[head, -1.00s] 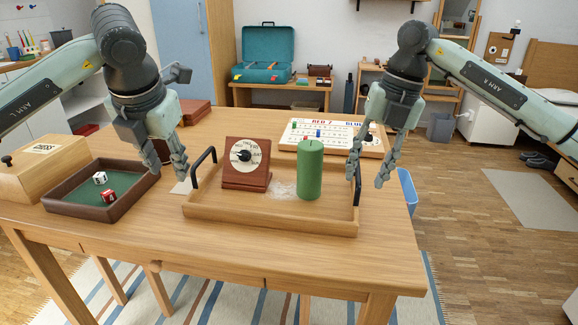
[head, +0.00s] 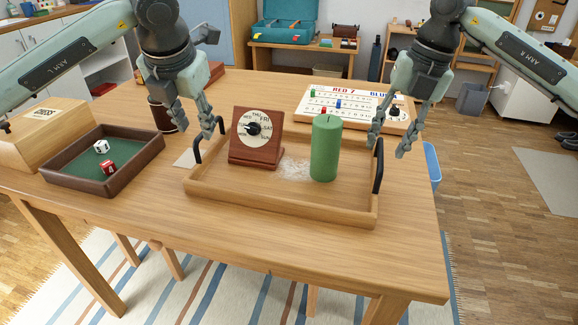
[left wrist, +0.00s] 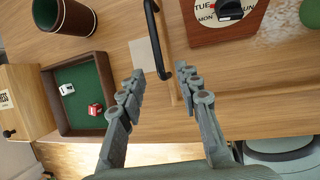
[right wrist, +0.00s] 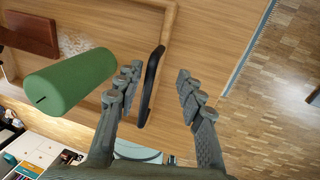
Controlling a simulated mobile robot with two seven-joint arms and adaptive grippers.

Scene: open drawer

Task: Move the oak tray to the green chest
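The oak tray (head: 280,206) lies on the table and carries a wooden day dial (head: 255,158) and a green candle (head: 326,150). It has a black handle at each end. My left gripper (head: 195,130) is open above the left handle (head: 197,152), which also shows just ahead of its fingertips in the left wrist view (left wrist: 153,35). My right gripper (head: 388,148) is open at the right handle (head: 378,172); in the right wrist view the handle (right wrist: 151,85) appears between the spread fingers. The teal-green chest (head: 285,28) stands open at the back.
A dice tray (head: 105,190) and wooden box (head: 45,138) stand left of the oak tray, with a dark cup (head: 160,115) behind. A calendar board (head: 350,105) lies close behind the candle. The chest's low table (head: 290,46) is across the floor.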

